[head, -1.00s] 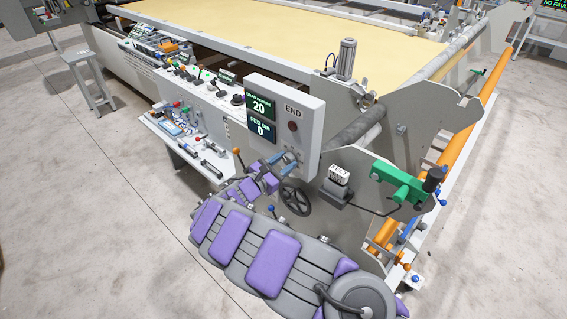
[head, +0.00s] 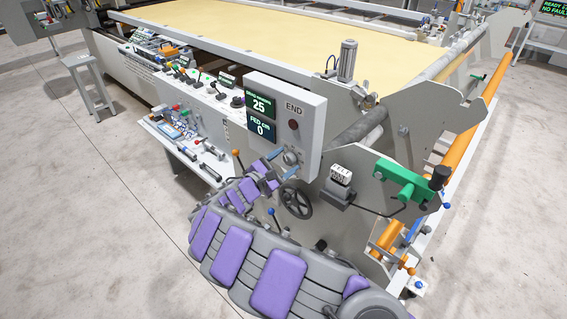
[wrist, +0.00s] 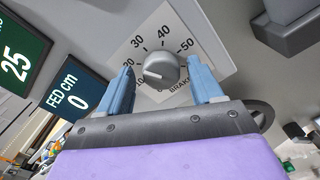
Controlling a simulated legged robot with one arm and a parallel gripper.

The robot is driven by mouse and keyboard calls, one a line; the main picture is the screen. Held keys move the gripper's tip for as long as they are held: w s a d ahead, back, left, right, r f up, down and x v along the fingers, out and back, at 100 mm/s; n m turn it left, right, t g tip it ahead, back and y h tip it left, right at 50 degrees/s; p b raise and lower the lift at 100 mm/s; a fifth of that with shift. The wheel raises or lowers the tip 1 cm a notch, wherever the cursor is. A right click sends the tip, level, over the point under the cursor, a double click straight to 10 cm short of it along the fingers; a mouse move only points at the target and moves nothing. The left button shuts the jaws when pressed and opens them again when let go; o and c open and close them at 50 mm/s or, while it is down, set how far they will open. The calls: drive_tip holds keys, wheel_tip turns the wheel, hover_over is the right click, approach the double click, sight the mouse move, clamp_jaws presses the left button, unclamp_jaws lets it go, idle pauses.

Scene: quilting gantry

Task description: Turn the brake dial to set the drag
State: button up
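The brake dial (wrist: 161,70) is a grey round knob on a white scale plate marked with numbers and the word BRAKE. A pale mark on the knob points to the left, toward the low numbers; I cannot read the exact setting. In the head view the dial (head: 291,157) sits on the grey control box, below the END lamp. My gripper (wrist: 160,68) has its blue fingers on either side of the dial, spread wide with visible gaps to the knob. The upper display (head: 260,105) reads 25; the FED cm display (head: 261,128) reads 0.
A black handwheel (head: 296,200) is below the dial. A counter box (head: 340,178) and a green bracket (head: 402,182) are to the right. A lever with an orange knob (head: 236,153) stands left of my gripper. Open floor lies at the left.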

drive_tip(key=p+v, duration=0.2)
drive_tip(key=v, duration=1.5)
drive_tip(key=shift+s+a+f+p, duration=0.15)
drive_tip(key=shift+a+p, duration=0.05)
drive_tip(key=shift+p, duration=0.1)
